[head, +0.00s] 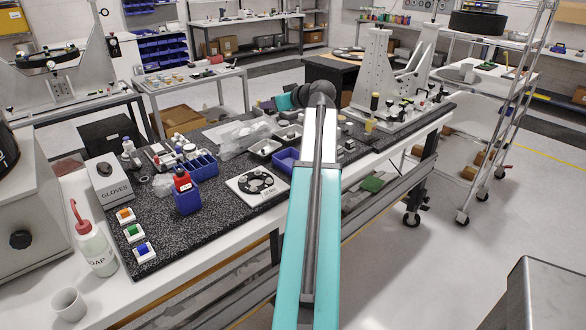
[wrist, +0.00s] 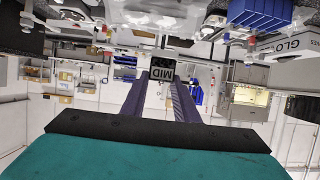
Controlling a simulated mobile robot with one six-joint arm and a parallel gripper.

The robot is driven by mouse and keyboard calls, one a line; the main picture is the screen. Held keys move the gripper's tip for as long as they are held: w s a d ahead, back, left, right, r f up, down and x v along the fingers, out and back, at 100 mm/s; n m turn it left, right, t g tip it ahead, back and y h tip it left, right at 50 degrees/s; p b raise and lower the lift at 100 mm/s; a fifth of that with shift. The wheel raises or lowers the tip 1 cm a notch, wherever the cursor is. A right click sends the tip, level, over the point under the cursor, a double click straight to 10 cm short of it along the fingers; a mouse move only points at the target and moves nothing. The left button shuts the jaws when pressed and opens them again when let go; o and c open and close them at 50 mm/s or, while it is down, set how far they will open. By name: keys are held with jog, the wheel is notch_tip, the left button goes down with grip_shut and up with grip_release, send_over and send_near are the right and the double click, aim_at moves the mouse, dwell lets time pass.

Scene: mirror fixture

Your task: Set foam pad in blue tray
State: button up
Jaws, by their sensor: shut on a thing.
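My gripper (wrist: 161,80) is shut on a dark pad, which I take to be the foam pad (wrist: 162,68). In the wrist view, the pad shows between the two purple fingertips, with pale lettering on it. In the head view, the teal gripper body (head: 283,102) shows in part beyond the bench, left of my arm's far joint; the pad cannot be made out there. The blue tray (head: 284,160) sits on the speckled bench mat, its right part hidden behind my arm. The gripper is apart from the tray.
A blue bin with a red bottle (head: 183,180), a blue divided rack (head: 203,164), metal trays (head: 264,148) and a white plate with a black disc (head: 257,184) stand near the blue tray. A tall white fixture (head: 376,75) stands at the back right. A GLOVES box (head: 110,180) stands left.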

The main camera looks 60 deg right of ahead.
jog(key=shift+s+d, duration=0.1)
jog(key=p, duration=0.2)
send_over(282, 153)
jog(key=s+a, duration=0.1)
jog(key=s, duration=0.3)
notch_tip(282, 153, down, 10)
jog(key=f, duration=0.1)
jog(key=shift+a+r, duration=0.15)
jog(key=shift+r, duration=0.1)
jog(key=shift+f+p, duration=1.05)
jog(key=shift+f, duration=2.05)
jog(key=shift+f+p, duration=0.6)
jog(key=shift+f, duration=1.3)
jog(key=shift+f, duration=0.15)
